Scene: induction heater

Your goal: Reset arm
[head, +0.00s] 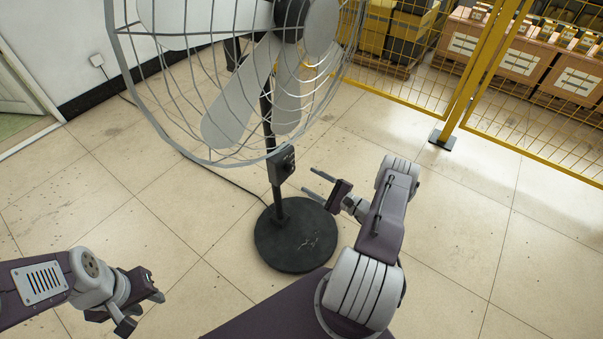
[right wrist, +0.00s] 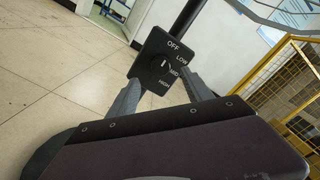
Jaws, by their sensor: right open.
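My right gripper (head: 308,180) is open, its two fingers pointing left toward the fan's dark control box (head: 281,163). In the right wrist view the box (right wrist: 162,67) shows a knob and the words OFF and LOW, with further markings below. The open right gripper (right wrist: 160,80) has its fingers on either side of the box's lower part in that picture, with nothing held; whether they touch it I cannot tell. My left gripper (head: 140,302) is at the lower left, away from the fan; the gap between its fingers is unclear.
The large grey fan (head: 235,75) stands on a round black base (head: 296,236). A yellow mesh fence (head: 400,90) runs behind at the right, with boxes (head: 505,48) beyond it. A cable (head: 225,180) lies on the tiled floor. The floor at the right is clear.

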